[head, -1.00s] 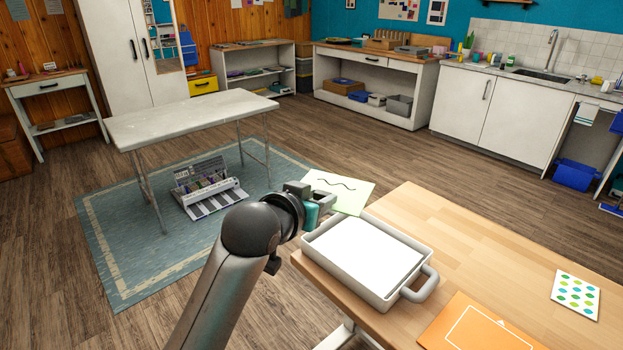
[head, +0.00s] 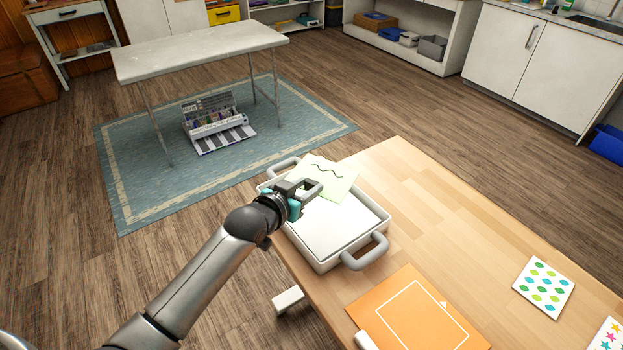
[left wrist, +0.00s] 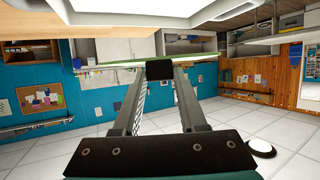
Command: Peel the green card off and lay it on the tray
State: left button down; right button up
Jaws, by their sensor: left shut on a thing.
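The green card (head: 330,172), pale green with a dark wavy line, is held at one edge by my left gripper (head: 317,187). In the head view it overlaps the far end of the tray (head: 318,262); whether it touches the tray I cannot tell. The tray is light, with grey handles and a white inside. In the left wrist view the card (left wrist: 115,68) shows nearly edge-on as a thin green strip at the fingertips (left wrist: 160,69). My right gripper is out of view.
The tray stands on a wooden table (head: 430,220). An orange sheet with a white outline (head: 418,312) lies in front of it. A card with coloured leaf shapes (head: 544,287) and a star card (head: 608,336) lie to the right. The table's far right part is bare.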

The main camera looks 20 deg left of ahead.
pick_arm(q)
jog(key=shift+s+a, duration=0.1)
jog(key=shift+r+p, duration=0.1)
jog(key=shift+p, duration=0.35)
jog(key=b, duration=0.4)
send_over(307, 227)
notch_tip(307, 227, down, 5)
jog(key=shift+f, duration=0.15)
jog(key=shift+f+b, duration=0.35)
jog(key=shift+f, duration=0.6)
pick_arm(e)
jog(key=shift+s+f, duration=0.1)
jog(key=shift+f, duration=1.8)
pick_arm(q)
jog(key=shift+f, duration=0.15)
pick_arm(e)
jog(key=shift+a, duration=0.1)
pick_arm(q)
jog(key=shift+f, duration=0.35)
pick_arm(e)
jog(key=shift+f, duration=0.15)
pick_arm(q)
jog(key=shift+f+b, duration=0.55)
jog(key=shift+f, duration=0.15)
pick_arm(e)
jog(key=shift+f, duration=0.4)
pick_arm(q)
jog(key=shift+f, duration=0.15)
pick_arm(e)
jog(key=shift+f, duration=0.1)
